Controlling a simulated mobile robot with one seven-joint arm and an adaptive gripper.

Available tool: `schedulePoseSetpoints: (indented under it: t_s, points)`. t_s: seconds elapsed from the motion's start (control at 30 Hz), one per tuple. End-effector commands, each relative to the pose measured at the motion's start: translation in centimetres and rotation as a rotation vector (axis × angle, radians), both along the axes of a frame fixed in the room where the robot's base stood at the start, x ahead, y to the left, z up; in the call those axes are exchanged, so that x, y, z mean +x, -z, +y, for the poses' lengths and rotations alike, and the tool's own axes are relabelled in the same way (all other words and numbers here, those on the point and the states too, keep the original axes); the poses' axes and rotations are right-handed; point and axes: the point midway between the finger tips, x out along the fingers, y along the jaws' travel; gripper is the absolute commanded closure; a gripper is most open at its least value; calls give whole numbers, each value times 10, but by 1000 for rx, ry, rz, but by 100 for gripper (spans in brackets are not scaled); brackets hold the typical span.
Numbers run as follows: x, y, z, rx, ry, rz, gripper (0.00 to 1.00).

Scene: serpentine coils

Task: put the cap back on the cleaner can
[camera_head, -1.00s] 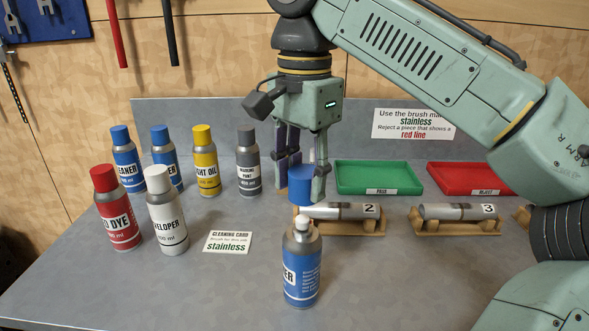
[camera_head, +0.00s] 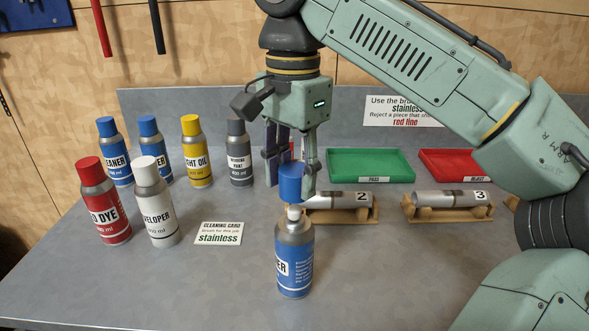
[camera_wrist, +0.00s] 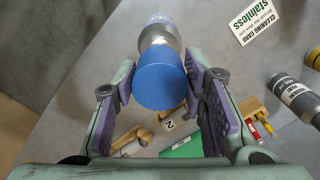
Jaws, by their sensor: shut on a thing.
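The cleaner can (camera_head: 294,262) stands upright and uncapped near the front middle of the bench, blue label with a white nozzle (camera_head: 293,212) on top. My gripper (camera_head: 293,180) is shut on the blue cap (camera_head: 290,186) and holds it just above the nozzle, about in line with it. In the wrist view the cap (camera_wrist: 160,82) sits between my two finger pads (camera_wrist: 161,76), and part of the can (camera_wrist: 156,32) shows beyond it. The cap hides the nozzle there. Whether the cap's rim touches the nozzle I cannot tell.
Several capped cans stand at left, including the red dye (camera_head: 103,205) and white developer (camera_head: 155,205). A cleaning card (camera_head: 218,233) lies left of the can. Metal pieces on wooden cradles (camera_head: 340,215), a green tray (camera_head: 371,178) and a red tray (camera_head: 470,178) are behind right. The front bench is clear.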

Motion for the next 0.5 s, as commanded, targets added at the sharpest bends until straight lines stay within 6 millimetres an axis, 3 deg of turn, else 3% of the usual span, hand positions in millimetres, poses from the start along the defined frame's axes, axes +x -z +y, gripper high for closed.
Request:
schedulePoseSetpoints:
  t_s: [0.5]
  points:
    - [0,4,0,0,0,0,73]
